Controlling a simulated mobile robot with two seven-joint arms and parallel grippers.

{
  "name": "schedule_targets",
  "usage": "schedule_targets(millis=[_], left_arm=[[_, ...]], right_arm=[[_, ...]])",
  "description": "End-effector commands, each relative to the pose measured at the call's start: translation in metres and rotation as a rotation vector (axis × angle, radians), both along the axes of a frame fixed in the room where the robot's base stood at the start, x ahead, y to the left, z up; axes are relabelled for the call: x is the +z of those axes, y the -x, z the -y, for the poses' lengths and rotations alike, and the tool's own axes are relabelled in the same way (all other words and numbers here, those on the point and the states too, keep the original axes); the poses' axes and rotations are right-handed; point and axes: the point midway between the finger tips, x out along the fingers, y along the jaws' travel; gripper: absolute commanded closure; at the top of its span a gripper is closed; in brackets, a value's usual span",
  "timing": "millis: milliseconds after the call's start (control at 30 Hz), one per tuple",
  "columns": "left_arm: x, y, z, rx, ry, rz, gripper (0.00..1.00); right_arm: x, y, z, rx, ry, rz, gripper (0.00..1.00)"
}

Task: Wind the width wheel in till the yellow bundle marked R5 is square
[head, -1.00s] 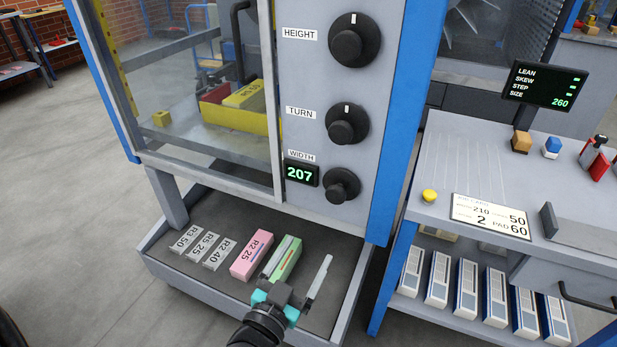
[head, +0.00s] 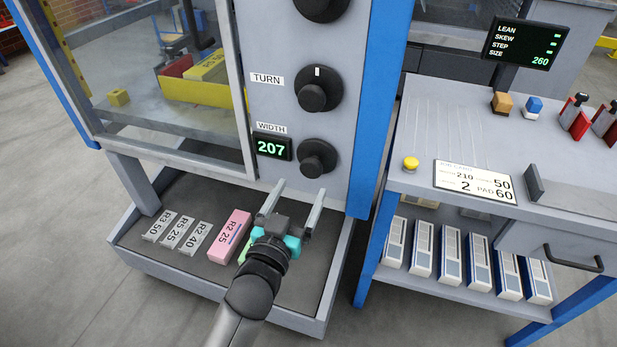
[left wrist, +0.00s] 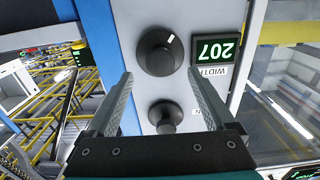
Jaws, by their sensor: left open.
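The width wheel (head: 318,158) is a black knob on the grey panel, beside a display (head: 271,147) reading 207. My left gripper (head: 298,190) is open and empty, just below the wheel in the head view, fingers pointing towards the panel. In the left wrist view the wheel (left wrist: 160,52) shows beyond and between the open fingertips (left wrist: 160,74), apart from them. A yellow bundle (head: 211,67) sits behind the clear window, next to a red one; its marking is too small to read. My right gripper is not in view.
The TURN knob (head: 318,90) sits above the wheel. At right a bench (head: 440,150) carries a job card (head: 474,181) and a screen (head: 523,42) showing SIZE 260.

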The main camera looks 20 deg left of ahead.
Motion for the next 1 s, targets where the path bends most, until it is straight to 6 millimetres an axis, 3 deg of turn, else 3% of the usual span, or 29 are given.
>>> schedule_targets(millis=[200,400,867,1000], left_arm=[[-0.001,-0.033,0.001,-0.001,-0.002,0.003,0.12],[-0.001,-0.053,0.002,0.0,-0.002,0.001,0.12],[0.0,-0.06,0.002,0.0,-0.001,-0.001,0.12],[0.0,-0.06,0.002,0.0,-0.001,0.0,0.28]], right_arm=[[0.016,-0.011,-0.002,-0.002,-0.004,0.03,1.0],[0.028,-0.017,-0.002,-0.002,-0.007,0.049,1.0],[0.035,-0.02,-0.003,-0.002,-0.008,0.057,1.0],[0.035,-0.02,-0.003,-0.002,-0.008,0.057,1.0]])
